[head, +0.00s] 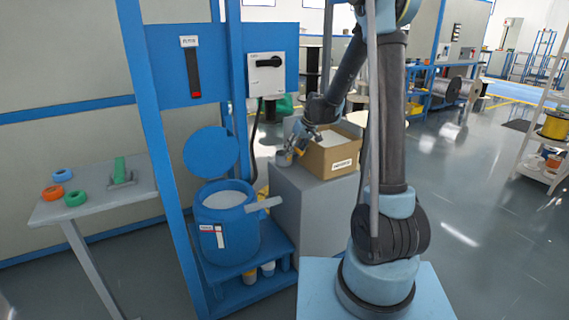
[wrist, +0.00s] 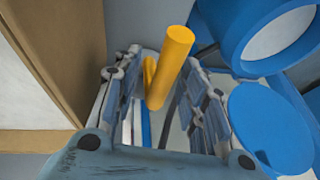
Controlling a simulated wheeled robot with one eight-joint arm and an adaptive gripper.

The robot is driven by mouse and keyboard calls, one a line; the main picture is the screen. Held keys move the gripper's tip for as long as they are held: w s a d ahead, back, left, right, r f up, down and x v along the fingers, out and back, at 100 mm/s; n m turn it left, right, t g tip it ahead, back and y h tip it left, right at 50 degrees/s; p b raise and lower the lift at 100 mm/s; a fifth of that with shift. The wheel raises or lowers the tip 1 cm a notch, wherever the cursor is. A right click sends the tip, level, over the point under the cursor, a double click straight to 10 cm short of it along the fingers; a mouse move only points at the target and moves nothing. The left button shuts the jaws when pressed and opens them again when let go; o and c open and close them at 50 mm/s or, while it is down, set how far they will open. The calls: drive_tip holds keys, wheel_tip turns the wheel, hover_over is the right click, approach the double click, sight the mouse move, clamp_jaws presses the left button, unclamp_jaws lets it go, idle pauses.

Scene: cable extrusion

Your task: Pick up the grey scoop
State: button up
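A small grey cup-shaped thing (head: 284,158), which looks like the grey scoop, is on the left part of the grey cabinet's top, beside the cardboard box. A yellow-orange part is next to it, partly hidden by my gripper (head: 301,144). In the wrist view a thick yellow handle-like cylinder (wrist: 173,62) stands tilted between the two fingers of my gripper (wrist: 165,80). The fingers are apart, with a gap visible on each side of the cylinder. The grey bowl cannot be made out clearly in the wrist view.
The open cardboard box (head: 333,157) with white contents is right beside my gripper on the cabinet (head: 312,205). A blue barrel (head: 228,225) of white material with a raised round lid (head: 211,152) stands to the left. A side table (head: 100,195) holds coloured rings.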

clamp_jaws()
drive_tip(key=shift+r, duration=0.15)
